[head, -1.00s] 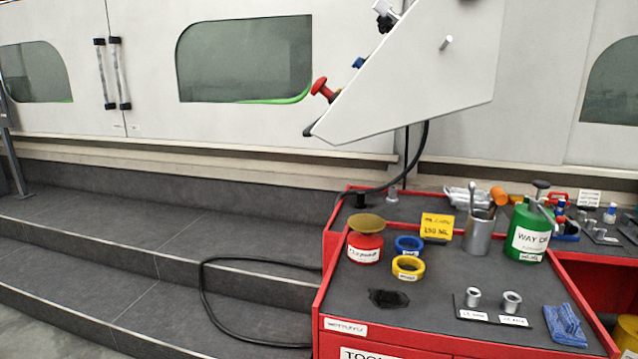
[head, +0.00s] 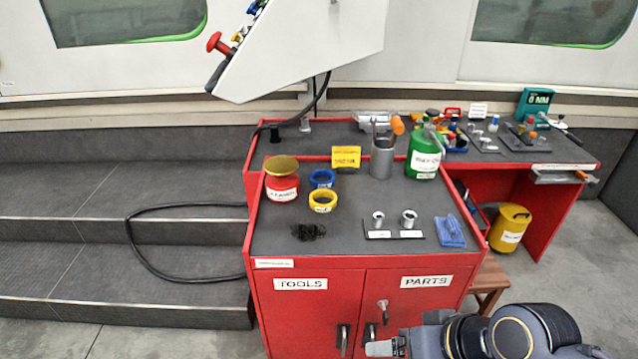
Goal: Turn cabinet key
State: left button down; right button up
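The red cabinet (head: 307,308) stands in the lower middle of the head view, with doors labelled TOOLS and PARTS. A small silver key (head: 382,306) sits in the PARTS door, below its label. Two dark vertical handles hang on the doors, the left handle (head: 343,338) and the right handle (head: 369,336). My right arm comes in from the lower right. Its gripper (head: 384,347) is just below the key, in front of the door near the right handle. The fingers are seen edge-on, so their opening is unclear. My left gripper is out of view.
A red bench (head: 560,150) stands behind right, with a wooden stool (head: 490,280) below. Grey steps lie left.

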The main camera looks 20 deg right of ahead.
aim_at(385, 315)
jog(key=k+l+z, duration=0.1)
jog(key=z, duration=0.4)
jog(key=k+l+z, duration=0.1)
jog(key=z, duration=0.4)
jog(key=i+l, duration=0.1)
jog(key=l, duration=0.7)
jog(key=i, duration=0.05)
